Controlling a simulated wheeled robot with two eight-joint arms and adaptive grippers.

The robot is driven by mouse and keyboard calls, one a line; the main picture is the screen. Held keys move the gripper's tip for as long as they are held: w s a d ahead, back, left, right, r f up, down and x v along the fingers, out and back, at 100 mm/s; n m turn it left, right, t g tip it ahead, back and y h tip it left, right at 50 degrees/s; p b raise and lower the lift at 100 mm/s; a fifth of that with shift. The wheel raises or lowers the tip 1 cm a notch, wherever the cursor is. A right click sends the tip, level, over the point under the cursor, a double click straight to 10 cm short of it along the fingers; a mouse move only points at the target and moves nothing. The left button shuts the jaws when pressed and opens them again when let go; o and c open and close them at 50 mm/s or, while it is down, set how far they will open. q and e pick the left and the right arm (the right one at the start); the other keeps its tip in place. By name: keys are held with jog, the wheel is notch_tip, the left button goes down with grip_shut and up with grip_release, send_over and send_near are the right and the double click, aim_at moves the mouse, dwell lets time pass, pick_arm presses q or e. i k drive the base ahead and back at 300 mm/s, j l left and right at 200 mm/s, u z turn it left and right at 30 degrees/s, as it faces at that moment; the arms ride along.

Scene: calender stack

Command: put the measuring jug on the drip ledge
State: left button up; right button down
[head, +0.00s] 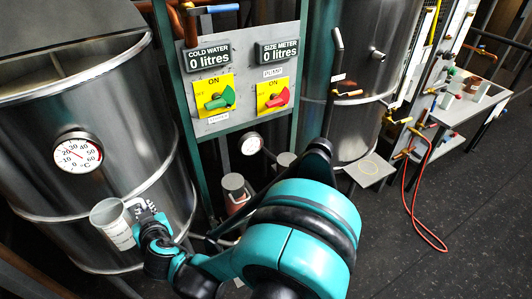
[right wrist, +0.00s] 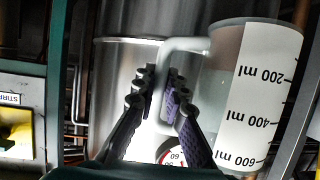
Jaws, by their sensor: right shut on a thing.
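The measuring jug (head: 117,232) is a pale, translucent cup with a scale, held in front of the left steel vessel in the head view. My right gripper (head: 146,214) is shut on its handle. In the right wrist view the jug (right wrist: 262,95) fills the right side with a white ml scale, and the fingers (right wrist: 165,98) close around the handle. The jug looks roughly upright and clear of the floor. My left gripper is out of view.
A control panel (head: 215,125) with green and red valve handles stands between the left vessel (head: 90,110) and the right vessel (head: 365,60). A grey-topped canister (head: 234,183) is below the panel. A red hose (head: 412,205) hangs to the floor at right. My arm crosses the centre.

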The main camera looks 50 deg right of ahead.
aim_at(372, 171)
jog(key=z, duration=1.75)
jog(key=i+l+z, duration=0.85)
jog(key=i+l, duration=0.25)
jog(key=i, duration=0.2)
